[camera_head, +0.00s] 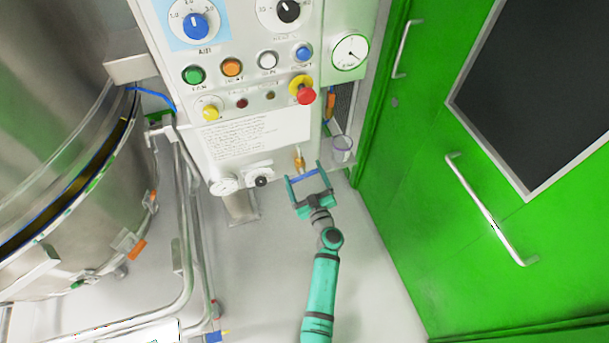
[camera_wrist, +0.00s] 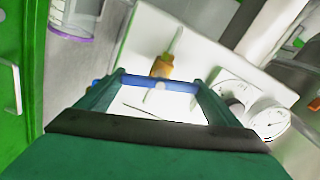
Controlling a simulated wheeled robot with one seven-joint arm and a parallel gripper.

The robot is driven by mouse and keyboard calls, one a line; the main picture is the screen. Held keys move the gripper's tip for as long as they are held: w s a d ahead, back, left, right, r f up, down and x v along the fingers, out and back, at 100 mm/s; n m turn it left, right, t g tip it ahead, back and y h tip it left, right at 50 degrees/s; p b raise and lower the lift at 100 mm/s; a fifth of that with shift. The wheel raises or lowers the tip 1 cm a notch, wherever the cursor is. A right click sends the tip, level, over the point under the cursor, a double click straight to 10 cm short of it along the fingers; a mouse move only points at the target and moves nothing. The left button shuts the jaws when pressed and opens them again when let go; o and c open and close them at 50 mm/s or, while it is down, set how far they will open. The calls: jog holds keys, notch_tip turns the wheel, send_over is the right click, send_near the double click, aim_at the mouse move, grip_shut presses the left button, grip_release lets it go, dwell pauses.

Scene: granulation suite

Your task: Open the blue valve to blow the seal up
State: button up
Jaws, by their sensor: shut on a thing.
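The blue valve shows as a blue bar handle (camera_head: 303,174) at the bottom right corner of the control panel, below a brass fitting (camera_head: 299,162). In the wrist view the blue handle (camera_wrist: 160,84) lies crosswise to the thin stem above the brass fitting (camera_wrist: 162,66). My gripper (camera_head: 306,180) is at the valve, its two teal fingers spread wide at either end of the bar and shut on it. In the wrist view a blue end shows just outside the left finger.
The control panel (camera_head: 255,135) carries knobs, buttons and a red emergency stop (camera_head: 306,96). A small gauge (camera_head: 225,185) and black regulator knob (camera_head: 261,181) sit left of the valve. A cup (camera_head: 341,147) and green door (camera_head: 440,190) are right; a steel vessel (camera_head: 60,110) is left.

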jog(key=n, duration=0.3)
jog(key=shift+f+n, duration=0.1)
jog(key=shift+n, duration=0.3)
jog(key=n, duration=0.3)
jog(key=shift+a+n, duration=0.1)
jog(key=shift+n, duration=0.2)
jog(key=n, duration=0.3)
jog(key=shift+f+n, duration=0.1)
jog(key=shift+n, duration=0.2)
jog(key=shift+f+n, duration=0.1)
jog(key=shift+n, duration=1.8)
jog(key=shift+a, duration=0.1)
jog(key=o, duration=0.9)
jog(key=shift+v, duration=5.45)
